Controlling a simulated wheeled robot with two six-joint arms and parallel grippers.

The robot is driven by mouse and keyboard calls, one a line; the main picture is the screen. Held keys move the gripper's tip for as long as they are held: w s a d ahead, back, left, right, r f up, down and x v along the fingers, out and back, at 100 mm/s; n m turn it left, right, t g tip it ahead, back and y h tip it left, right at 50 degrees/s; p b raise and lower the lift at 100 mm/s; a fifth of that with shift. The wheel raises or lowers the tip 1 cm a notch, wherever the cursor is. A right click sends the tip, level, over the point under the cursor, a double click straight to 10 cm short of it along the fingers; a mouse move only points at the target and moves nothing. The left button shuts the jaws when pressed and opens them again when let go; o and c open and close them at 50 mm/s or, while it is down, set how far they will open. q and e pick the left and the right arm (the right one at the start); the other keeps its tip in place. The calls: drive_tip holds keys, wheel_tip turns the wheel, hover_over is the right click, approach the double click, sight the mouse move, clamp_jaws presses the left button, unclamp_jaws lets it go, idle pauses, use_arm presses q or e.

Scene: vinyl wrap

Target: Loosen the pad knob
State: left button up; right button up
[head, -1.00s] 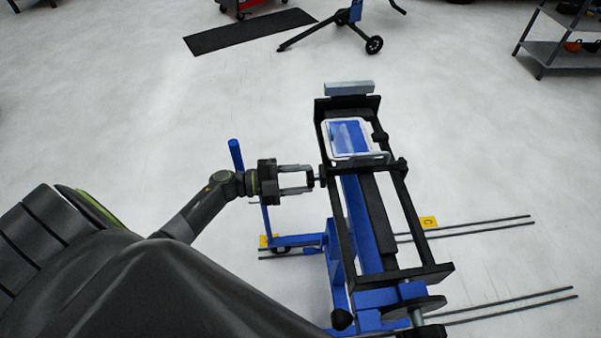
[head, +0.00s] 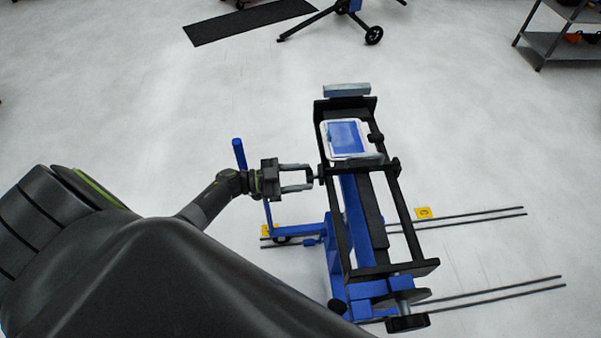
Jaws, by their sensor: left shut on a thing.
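A blue stand (head: 346,237) carries a long black frame (head: 410,232), with a white-rimmed blue panel (head: 347,138) near its far end. A grey pad (head: 347,90) sits at the far end and another grey pad (head: 366,159) lies across the frame below the panel. A small dark knob (head: 316,175) sits on the left side of the frame, at the end of the crossbar. My left gripper (head: 309,178) comes in from the left and is shut on this knob; its fingers partly hide it. My right gripper is not in view.
A blue upright handle (head: 238,153) stands just behind my left wrist. A large dark knob (head: 408,322) is at the near end of the stand. Thin dark rods (head: 470,219) lie on the floor at right. A shelf (head: 555,45) stands far right; open floor surrounds the stand.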

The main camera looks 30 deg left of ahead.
use_arm(q)
drive_tip(key=shift+n+p, duration=0.3)
drive_tip(key=shift+n, duration=0.4)
drive_tip(key=shift+f, duration=0.1)
drive_tip(key=o, duration=1)
drive_tip(key=shift+a, duration=0.1)
drive_tip(key=b+v, duration=0.5)
drive_tip(key=v, duration=1.2)
drive_tip(key=shift+s, duration=0.2)
drive_tip(key=shift+a+n, duration=0.1)
drive_tip(key=shift+n, duration=0.2)
